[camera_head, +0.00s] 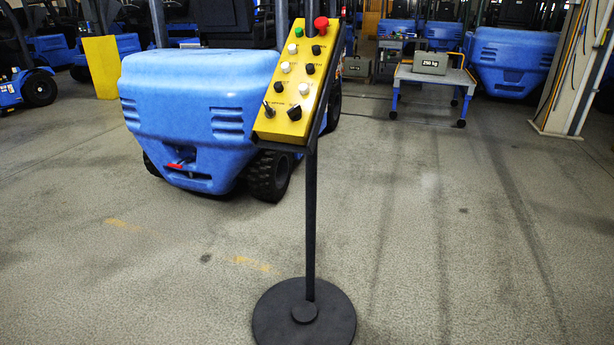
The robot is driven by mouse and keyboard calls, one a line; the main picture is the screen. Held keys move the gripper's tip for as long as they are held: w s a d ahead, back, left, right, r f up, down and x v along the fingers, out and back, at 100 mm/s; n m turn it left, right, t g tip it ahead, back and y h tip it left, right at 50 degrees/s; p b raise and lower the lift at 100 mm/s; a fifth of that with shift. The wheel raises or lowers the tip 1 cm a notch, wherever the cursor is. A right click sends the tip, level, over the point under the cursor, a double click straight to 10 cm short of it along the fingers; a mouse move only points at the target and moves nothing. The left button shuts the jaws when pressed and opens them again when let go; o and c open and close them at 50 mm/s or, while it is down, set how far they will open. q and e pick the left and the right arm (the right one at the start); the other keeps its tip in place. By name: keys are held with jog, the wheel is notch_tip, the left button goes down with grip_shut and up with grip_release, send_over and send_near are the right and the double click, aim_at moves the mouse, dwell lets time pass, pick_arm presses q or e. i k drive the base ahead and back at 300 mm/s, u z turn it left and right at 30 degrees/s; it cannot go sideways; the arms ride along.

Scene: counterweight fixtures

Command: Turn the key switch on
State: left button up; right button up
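A yellow control box (280,98) is mounted at a tilt on a black stand (310,210) with a round base (275,315). At its lower left is a small dark switch that looks like the key switch (268,110); its position, on or off, is too small to tell. A black knob (294,112) sits beside it at the lower right. Above them are several white and black buttons, a green button (299,32) and a red mushroom button (321,23) at the top. Neither of my grippers is in view.
A blue forklift (200,100) stands close behind the control box on the left. A cart (435,76) carrying a grey weight (431,63) marked in kg is at the back right, near a pale pillar (575,70). The concrete floor around the stand is clear.

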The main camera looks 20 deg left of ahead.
aim_at(270, 113)
jog(key=k, duration=0.65)
jog(key=u, duration=0.8)
jog(key=i, duration=1.05)
jog(key=u, duration=0.85)
